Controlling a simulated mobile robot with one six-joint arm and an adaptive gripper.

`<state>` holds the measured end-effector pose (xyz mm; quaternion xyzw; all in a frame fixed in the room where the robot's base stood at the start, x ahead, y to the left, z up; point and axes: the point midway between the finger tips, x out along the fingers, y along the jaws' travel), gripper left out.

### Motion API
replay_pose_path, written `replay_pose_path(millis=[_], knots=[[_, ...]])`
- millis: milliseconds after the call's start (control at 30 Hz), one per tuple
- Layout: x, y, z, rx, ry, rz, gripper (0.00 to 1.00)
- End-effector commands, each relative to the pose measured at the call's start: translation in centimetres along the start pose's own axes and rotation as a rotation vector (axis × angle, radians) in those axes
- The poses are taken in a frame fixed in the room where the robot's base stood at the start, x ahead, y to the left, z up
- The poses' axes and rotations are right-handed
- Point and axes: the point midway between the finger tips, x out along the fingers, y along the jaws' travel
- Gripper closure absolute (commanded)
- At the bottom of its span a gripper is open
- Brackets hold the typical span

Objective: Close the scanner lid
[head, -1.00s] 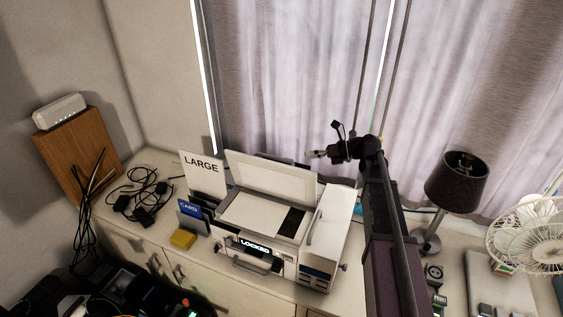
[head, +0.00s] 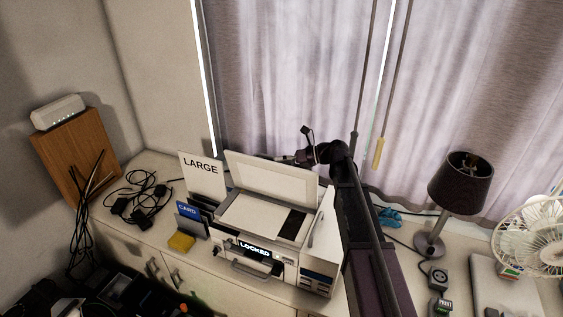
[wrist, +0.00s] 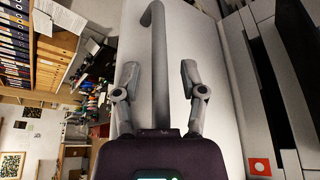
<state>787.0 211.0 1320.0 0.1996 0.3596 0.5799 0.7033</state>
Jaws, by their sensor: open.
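The scanner lid (head: 270,178) is a pale flat panel, raised and leaning back from the rear of the white scanner (head: 236,235). The flat bed (head: 262,218) under it is uncovered, with a dark strip at its right. A lit sign on the scanner's front reads LOCKED. My gripper (head: 286,160) is behind the lid's upper right part, pointing left; its tips are hard to make out there. In the wrist view my gripper (wrist: 160,80) is open and empty. A grey bent bar (wrist: 158,45) on a white panel shows between its fingers; I cannot tell the distance.
A white unit with a handle (head: 322,230) adjoins the scanner's right side. LARGE (head: 200,172) and CARD (head: 188,210) signs stand at its left, by a yellow block (head: 181,242). A dark lamp (head: 460,182) and a fan (head: 535,235) stand right. Curtains hang close behind my arm.

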Motion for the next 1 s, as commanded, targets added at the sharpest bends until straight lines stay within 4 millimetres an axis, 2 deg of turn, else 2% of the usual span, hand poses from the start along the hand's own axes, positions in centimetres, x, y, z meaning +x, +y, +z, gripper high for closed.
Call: replay_pose_path(millis=[167,267,367,767,1000], knots=[[-0.1,0.0,0.0,0.0,0.0,0.0,0.46],[-0.1,0.0,0.0,0.0,-0.001,0.0,0.7],[-0.1,0.0,0.0,0.0,-0.001,-0.001,1.0],[0.2,0.2,-0.1,-0.008,0.002,-0.001,1.0],[1.4,1.2,-0.7,-0.047,0.009,-0.005,1.0]])
